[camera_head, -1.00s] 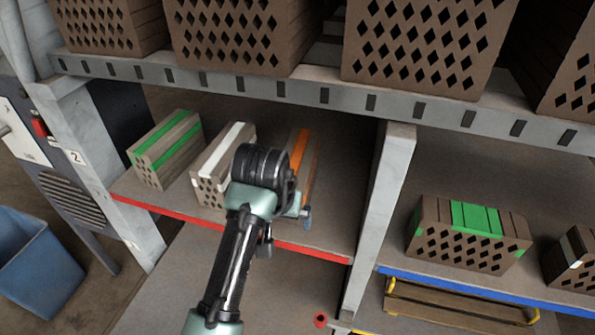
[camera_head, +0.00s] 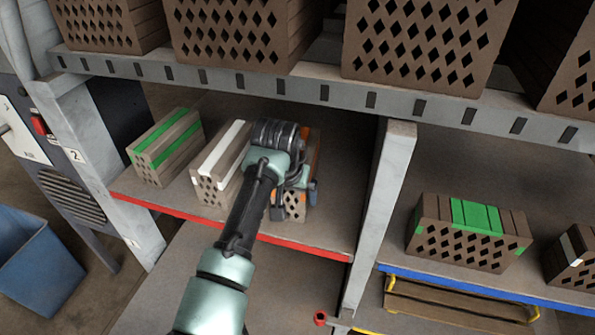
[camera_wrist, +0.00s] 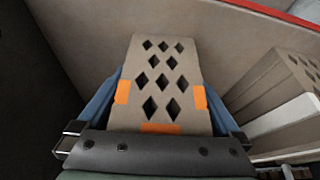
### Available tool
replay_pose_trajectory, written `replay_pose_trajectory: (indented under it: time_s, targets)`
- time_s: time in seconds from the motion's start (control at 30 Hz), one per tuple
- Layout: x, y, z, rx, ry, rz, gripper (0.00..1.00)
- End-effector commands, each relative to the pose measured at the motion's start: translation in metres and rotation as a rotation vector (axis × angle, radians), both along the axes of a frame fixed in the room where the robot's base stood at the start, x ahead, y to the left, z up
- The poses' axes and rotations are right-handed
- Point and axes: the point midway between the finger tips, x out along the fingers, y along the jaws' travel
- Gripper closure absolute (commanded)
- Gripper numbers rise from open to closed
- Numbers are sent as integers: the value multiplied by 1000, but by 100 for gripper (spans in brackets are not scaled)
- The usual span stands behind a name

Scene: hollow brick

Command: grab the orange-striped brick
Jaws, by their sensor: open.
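The orange-striped brick (camera_head: 295,206) sits on the red-edged shelf, mostly hidden behind my gripper in the head view. Its holed face and orange marks show fully in the wrist view (camera_wrist: 165,85). My gripper (camera_head: 293,190) is over the brick. In the wrist view its blue fingers (camera_wrist: 162,100) are open, one on each side of the brick. I cannot tell whether either finger touches it.
A white-striped brick (camera_head: 212,185) stands close to the left of the orange-striped one; a green-striped brick (camera_head: 160,160) is farther left. A grey upright (camera_head: 383,195) stands to the right. The upper shelf beam (camera_head: 300,90) with large bricks hangs above.

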Motion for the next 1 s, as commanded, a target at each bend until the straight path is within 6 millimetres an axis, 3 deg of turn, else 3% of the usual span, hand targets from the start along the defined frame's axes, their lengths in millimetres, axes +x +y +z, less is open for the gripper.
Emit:
replay_pose_trajectory:
  time_s: [0.17,0.7,1.0]
  targets:
    - [0,0,0,0,-1,0,0]
    - [0,0,0,0,0,0,97]
    - [2,0,4,-1,-9,-1,100]
